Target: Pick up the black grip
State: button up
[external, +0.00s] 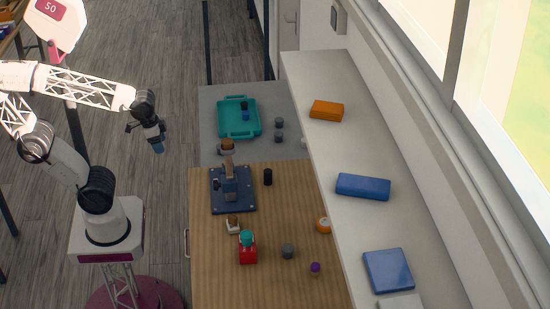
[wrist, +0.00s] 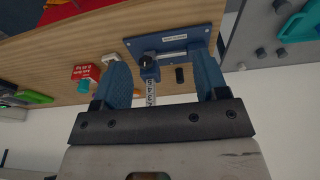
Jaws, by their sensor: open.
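A small black upright cylinder, which looks like the black grip (external: 268,177), stands on the wooden tabletop just right of a blue-based fixture. It also shows in the wrist view (wrist: 180,75), small, between my gripper's two fingers and nearer the right one. My gripper (external: 158,146) is open and empty, up in the air left of the table, well apart from the grip. Its blue fingers are spread wide in the wrist view (wrist: 164,78). Another black piece (external: 244,105) shows with a blue part in the teal tray.
The blue fixture (external: 232,189) stands left of the grip. The teal tray (external: 255,129) lies on the grey surface behind. A red box (external: 247,250), a grey cylinder (external: 287,251), an orange item (external: 323,225) and a purple knob (external: 315,267) stand nearer. A white ledge (external: 340,150) runs along the right.

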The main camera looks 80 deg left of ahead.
jog(key=shift+r, duration=0.1)
jog(key=w+d+r+n+g+h, duration=0.1)
jog(key=w+r+n+h, duration=0.1)
jog(key=w+n+h, duration=0.55)
jog(key=w+d+r+n+h, duration=0.1)
jog(key=w+r+n+h, duration=0.3)
jog(key=w, duration=0.6)
jog(key=w+a+f+n+t+h, duration=0.15)
jog(key=w+a+n+t, duration=0.25)
jog(key=w+a+n, duration=0.4)
jog(key=w+a+n+t+h, duration=0.2)
jog(key=w+a+n+t, duration=0.25)
jog(key=w, duration=0.55)
send_near(268, 172)
jog(key=shift+w+a+g, duration=0.1)
jog(key=shift+a+g, duration=0.35)
jog(key=shift+a, duration=0.05)
jog(key=shift+d, duration=0.1)
jog(key=shift+x, duration=3.3)
